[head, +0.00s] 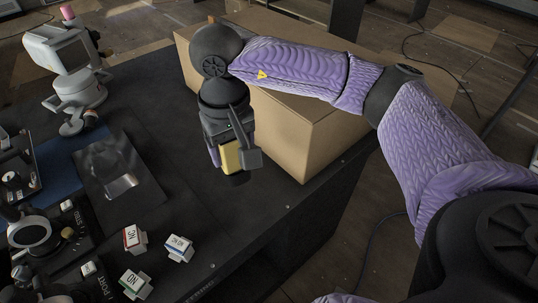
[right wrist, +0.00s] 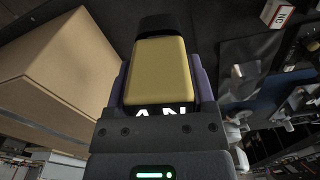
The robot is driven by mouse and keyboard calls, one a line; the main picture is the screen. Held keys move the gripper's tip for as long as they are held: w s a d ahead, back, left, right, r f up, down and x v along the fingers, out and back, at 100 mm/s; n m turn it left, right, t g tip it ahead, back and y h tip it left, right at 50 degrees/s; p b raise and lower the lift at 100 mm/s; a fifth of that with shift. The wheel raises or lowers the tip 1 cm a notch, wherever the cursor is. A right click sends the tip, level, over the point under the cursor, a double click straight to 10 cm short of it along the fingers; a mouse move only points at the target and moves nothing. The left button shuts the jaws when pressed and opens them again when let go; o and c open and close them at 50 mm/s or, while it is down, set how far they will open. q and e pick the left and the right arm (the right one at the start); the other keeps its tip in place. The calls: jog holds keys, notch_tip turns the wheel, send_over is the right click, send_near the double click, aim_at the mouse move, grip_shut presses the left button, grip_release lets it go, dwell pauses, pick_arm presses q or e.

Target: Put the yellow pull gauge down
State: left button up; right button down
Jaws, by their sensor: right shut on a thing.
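The yellow pull gauge (head: 229,159) is held by my right gripper (head: 228,155) over the dark table, just left of the cardboard box. In the right wrist view the gauge (right wrist: 160,68) shows its yellow body between the fingers of my right gripper (right wrist: 162,88), with a black end (right wrist: 171,22) beyond it. My right gripper is shut on the gauge and points down. The gauge's lower end is close to the tabletop; I cannot tell whether it touches. My left gripper is not in view.
The large cardboard box (head: 316,138) stands right behind the gripper. Several small labelled blocks, one blue-striped (head: 179,248), stand at the front. A dark sheet (head: 119,172) and control panels lie to the left. The dark tabletop (head: 235,215) is clear below the gripper.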

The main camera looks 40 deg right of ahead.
jog(key=w+d+f+m+b, duration=0.2)
jog(key=w+d+f+b, duration=0.3)
jog(key=d+f+b, duration=0.15)
jog(key=f+b, duration=0.1)
jog(key=f, duration=0.2)
jog(key=f+b, duration=0.1)
jog(key=f, duration=0.2)
jog(key=d+f+b, duration=0.1)
jog(key=f+b, duration=0.1)
jog(key=shift+s+d+f, duration=0.1)
jog(key=shift+s+f, duration=0.1)
jog(key=shift+f, duration=0.4)
grip_release()
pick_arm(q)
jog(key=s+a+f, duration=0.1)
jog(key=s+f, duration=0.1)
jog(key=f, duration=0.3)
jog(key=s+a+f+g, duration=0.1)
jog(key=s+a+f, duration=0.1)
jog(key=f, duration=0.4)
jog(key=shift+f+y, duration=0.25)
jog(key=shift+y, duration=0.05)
